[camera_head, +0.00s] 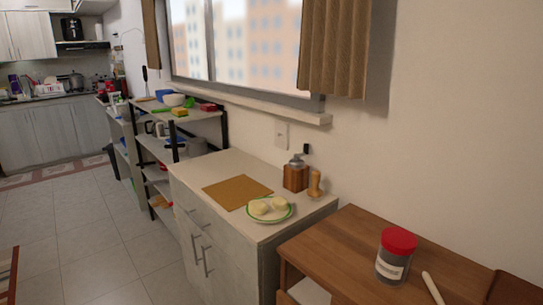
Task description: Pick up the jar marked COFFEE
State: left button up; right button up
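A dark grey jar (390,268) with a red lid and a white label stands upright on a brown wooden table (345,240) at the lower right. The writing on its label is too small to read, so I cannot tell if it says COFFEE. No other jar of this kind stands out in the view. Neither of my grippers is in view.
A pale rod (432,287) lies right of the jar. A dark brown object (515,290) is at the right corner. The cabinet (275,158) beside the table holds a plate (270,218), a brown mat (237,192) and a grinder (296,176). Floor is open at left.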

aim_at(391, 270)
jog(key=i+j+z, duration=0.15)
jog(key=z, duration=1)
